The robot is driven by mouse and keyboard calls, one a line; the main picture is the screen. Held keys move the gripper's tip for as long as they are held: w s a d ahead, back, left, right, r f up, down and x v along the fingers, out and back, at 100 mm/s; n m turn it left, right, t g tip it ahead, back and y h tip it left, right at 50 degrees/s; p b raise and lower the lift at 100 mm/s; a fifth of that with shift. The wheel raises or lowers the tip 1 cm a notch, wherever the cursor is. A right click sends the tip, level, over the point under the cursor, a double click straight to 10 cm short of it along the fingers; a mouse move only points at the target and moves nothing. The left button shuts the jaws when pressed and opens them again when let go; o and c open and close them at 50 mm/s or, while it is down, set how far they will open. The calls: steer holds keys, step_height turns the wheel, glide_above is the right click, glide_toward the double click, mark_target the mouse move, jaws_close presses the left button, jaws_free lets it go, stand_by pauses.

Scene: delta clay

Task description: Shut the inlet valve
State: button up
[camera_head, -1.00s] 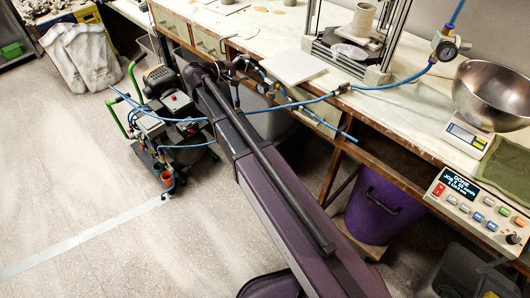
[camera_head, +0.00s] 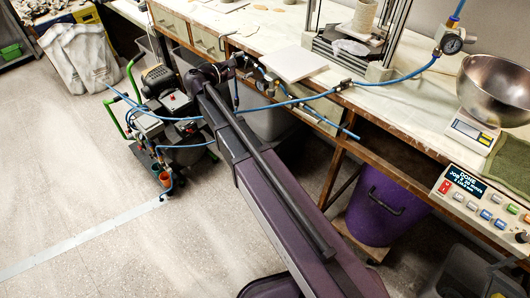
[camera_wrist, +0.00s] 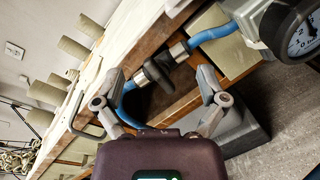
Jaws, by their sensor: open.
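The inlet valve (camera_wrist: 158,68) shows in the wrist view as a black-handled fitting between metal ends on a blue hose, by the bench edge. I cannot tell for sure whether its handle lies along or across the line. My gripper (camera_wrist: 160,76) is open, with one finger on each side of the valve. I see no clear grip on the handle. A pressure gauge (camera_wrist: 300,28) is at the upper right of this view. In the head view my gripper end (camera_head: 248,66) is at the bench's front edge, and my arm and the fittings make the valve hard to pick out.
The workbench (camera_head: 410,105) carries a steel bowl (camera_head: 493,88), a scale (camera_head: 470,132) and a control box (camera_head: 478,204). A purple bucket (camera_head: 385,205) stands beneath. A pump trolley (camera_head: 165,115) stands left of my arm. Blue hose (camera_head: 400,80) crosses the bench. Floor at left is clear.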

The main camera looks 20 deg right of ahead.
steer(key=n+t, duration=0.1)
steer(key=n, duration=0.3)
steer(key=n+t+b, duration=0.1)
steer(key=n, duration=0.3)
steer(key=shift+t, duration=0.3)
steer(key=v, duration=1.3)
steer(key=s+d+f+m+g+y+b, duration=0.2)
steer(key=s+d+f+m+y+b, duration=0.1)
steer(key=f, duration=0.5)
steer(key=s+d+f+m+g+y+b, duration=0.3)
steer(key=s+d+f+m, duration=0.2)
steer(key=f, duration=0.3)
steer(key=s+d+f+m+g+y+b, duration=0.2)
steer(key=s+d+f+m+y+b, duration=0.1)
steer(key=f, duration=0.5)
steer(key=s+d+m, duration=0.1)
steer(key=d+m, duration=0.1)
steer(key=m, duration=0.1)
steer(key=shift+f+g+y, duration=0.3)
steer(key=shift+s+d, duration=0.15)
steer(key=s+f+m+g+y, duration=0.1)
steer(key=s+f+m+y, duration=0.2)
steer(key=s+m+y, duration=0.4)
step_height(320, 180, up, 31)
steer(key=m+p, duration=0.1)
steer(key=p, duration=2.9)
steer(key=shift+s+a+h+p, duration=0.2)
steer(key=shift+a+h+p, duration=0.1)
steer(key=shift+p, duration=0.05)
